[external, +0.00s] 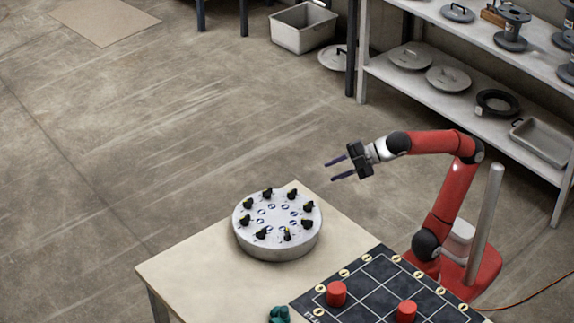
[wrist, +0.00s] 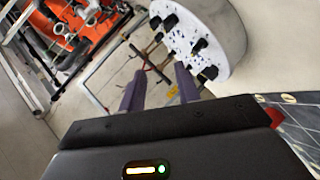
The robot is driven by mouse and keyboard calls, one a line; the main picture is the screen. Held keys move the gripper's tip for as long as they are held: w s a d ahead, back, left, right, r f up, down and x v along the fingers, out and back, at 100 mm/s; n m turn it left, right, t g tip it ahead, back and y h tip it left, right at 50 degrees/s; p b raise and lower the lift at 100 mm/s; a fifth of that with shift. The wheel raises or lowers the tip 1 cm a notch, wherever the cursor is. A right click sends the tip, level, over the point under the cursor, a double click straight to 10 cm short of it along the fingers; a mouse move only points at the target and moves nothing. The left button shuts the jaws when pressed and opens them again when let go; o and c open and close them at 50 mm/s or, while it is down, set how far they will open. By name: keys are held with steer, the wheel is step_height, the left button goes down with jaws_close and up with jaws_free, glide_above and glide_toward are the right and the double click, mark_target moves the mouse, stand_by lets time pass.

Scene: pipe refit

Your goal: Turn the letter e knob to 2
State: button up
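A round white drum (external: 279,250) stands on the table, with several black knobs in a ring on its top and blue marks inside the ring. One knob (external: 287,235) at the front shows a bit of yellow. The letters and numbers are too small to read, so I cannot tell which knob is letter e. My gripper (external: 329,171) is in the air above and right of the drum, its two fingers apart and empty. In the wrist view, the open fingers (wrist: 159,70) point past the drum (wrist: 232,40), which is at the upper right.
The pale table (external: 190,268) has a dark gridded mat (external: 375,290) with red cylinders (external: 337,293) and (external: 406,311). A green object (external: 279,314) lies at the table's front. Shelves (external: 455,105) stand behind my arm. An orange machine (wrist: 75,25) shows in the wrist view.

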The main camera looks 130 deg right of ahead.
steer(key=w+d+r+n+t+h, duration=0.1)
steer(key=d+r+n+t+h, duration=0.15)
steer(key=d+n, duration=0.4)
steer(key=n+t+y, duration=0.5)
steer(key=n+y, duration=0.5)
steer(key=n, duration=1.4)
glide_toward(313, 202)
steer(key=w, duration=0.3)
steer(key=shift+w+d, duration=0.25)
steer(key=shift+d, duration=0.15)
steer(key=shift+w+f, duration=0.1)
steer(key=shift+f, duration=0.15)
steer(key=shift+w, duration=0.4)
steer(key=w, duration=0.6)
steer(key=shift+w, duration=0.4)
jaws_close()
